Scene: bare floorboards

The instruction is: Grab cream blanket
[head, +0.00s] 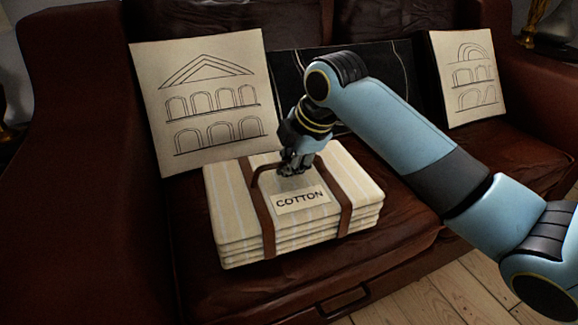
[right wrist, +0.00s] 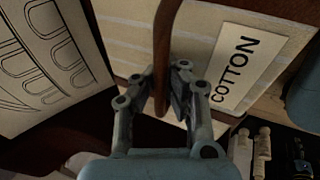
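The cream blanket (head: 236,215) is a folded, striped stack with brown straps and a "COTTON" label (head: 301,200). It lies on the brown leather sofa seat. A brown strap handle (head: 262,212) arches over its top. My right gripper (head: 291,168) is at the top of the stack, by the handle. In the right wrist view its fingers (right wrist: 164,90) are close together on both sides of the brown strap (right wrist: 166,42) and look shut on it. The blanket (right wrist: 125,32) shows behind. My left gripper is not in view.
A cream cushion with arch drawings (head: 208,100) leans on the backrest just behind the blanket. A black cushion (head: 290,75) and a second cream cushion (head: 466,78) stand to the right. The sofa's armrest (head: 80,160) is at the left. Wooden floor (head: 450,295) is clear at the lower right.

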